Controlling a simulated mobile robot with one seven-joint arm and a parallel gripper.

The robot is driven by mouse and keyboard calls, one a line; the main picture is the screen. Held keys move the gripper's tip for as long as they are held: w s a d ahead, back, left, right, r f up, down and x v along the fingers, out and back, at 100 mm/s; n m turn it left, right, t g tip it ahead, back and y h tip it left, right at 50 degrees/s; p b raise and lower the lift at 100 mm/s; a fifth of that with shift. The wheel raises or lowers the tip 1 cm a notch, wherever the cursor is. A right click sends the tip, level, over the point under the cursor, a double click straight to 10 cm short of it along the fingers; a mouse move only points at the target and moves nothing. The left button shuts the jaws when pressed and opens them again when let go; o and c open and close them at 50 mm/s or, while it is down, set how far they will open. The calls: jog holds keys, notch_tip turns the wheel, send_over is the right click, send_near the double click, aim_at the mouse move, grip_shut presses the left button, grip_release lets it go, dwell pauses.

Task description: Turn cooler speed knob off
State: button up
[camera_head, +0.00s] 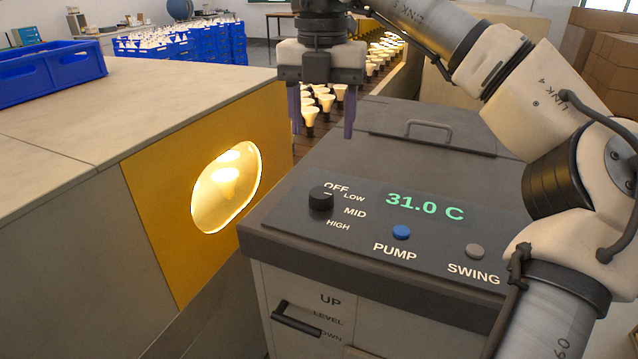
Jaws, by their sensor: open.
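The cooler (400,318) stands at the centre right with a dark sloped control panel (300,217) on top. The black speed knob (321,198) is at the panel's left, beside the labels OFF, LOW, MID and HIGH. I cannot tell which label the knob points to. A green display (425,206) reads 31.0 C. My gripper (322,128) hangs above and behind the knob, apart from it, with its two purple fingers spread and nothing between them.
A blue PUMP button (401,232) and a grey SWING button (475,251) sit right of the knob. A handle (429,127) rises from the cooler's top. A yellow panel (150,185) with a lit window stands left. Bulbs (312,108) line a conveyor behind.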

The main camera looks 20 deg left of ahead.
aim_at(321, 193)
notch_tip(321, 193, down, 12)
jog(key=shift+r+p, duration=0.1)
jog(key=shift+p, duration=0.6)
jog(key=c, duration=1)
